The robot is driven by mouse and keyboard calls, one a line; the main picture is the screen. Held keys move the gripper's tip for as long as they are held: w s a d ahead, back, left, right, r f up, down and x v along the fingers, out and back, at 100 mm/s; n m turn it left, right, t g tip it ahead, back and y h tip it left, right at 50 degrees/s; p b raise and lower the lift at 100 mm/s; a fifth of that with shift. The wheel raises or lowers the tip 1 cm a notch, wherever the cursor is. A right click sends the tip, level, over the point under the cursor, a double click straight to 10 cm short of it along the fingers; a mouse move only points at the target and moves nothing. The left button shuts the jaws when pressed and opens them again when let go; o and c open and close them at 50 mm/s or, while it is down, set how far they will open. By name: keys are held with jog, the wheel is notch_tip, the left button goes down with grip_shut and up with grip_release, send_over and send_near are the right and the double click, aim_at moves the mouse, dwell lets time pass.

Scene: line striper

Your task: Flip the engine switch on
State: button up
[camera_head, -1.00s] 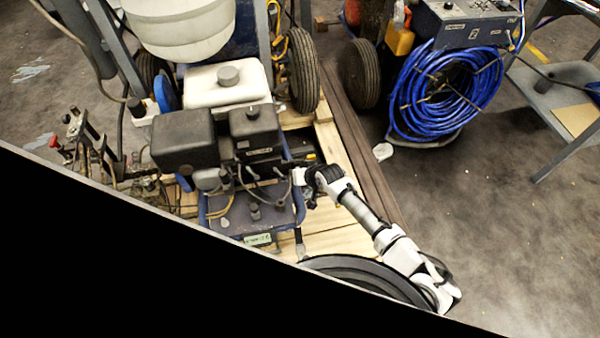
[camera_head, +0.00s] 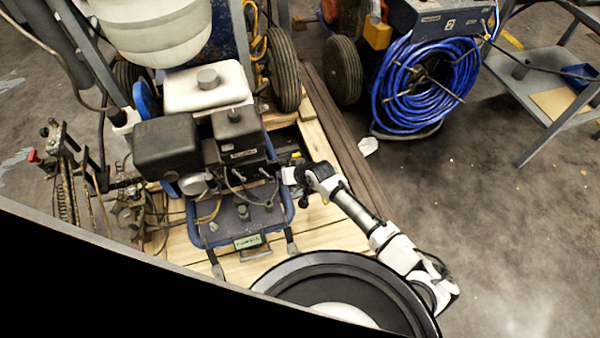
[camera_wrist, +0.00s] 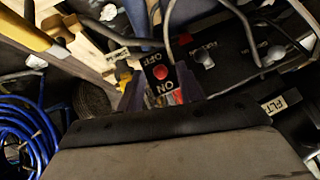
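The engine (camera_head: 172,143) with its black housing and white tank stands on the machine at centre left of the head view. My gripper (camera_head: 284,174) reaches in from the right and its tip is close against the engine's right side. In the wrist view a small black switch plate (camera_wrist: 158,72) carries the words OFF and ON and a red spot. My gripper's two dark fingers (camera_wrist: 160,94) stand apart, one on each side of the plate's ON end. Whether they touch it I cannot tell. In the head view the switch is not distinguishable near my gripper.
Black cables and metal levers lie around the switch. A black panel with a FLT label (camera_wrist: 282,102) is at the right of the wrist view. A blue hose coil (camera_head: 425,85) and a metal shelf (camera_head: 540,85) stand at right. Open floor (camera_head: 480,215) lies right of my arm.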

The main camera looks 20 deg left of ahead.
jog(key=v, duration=1.1)
jog(key=shift+s+d+r, duration=0.15)
jog(key=shift+d+r, duration=0.05)
jog(key=shift+d, duration=0.05)
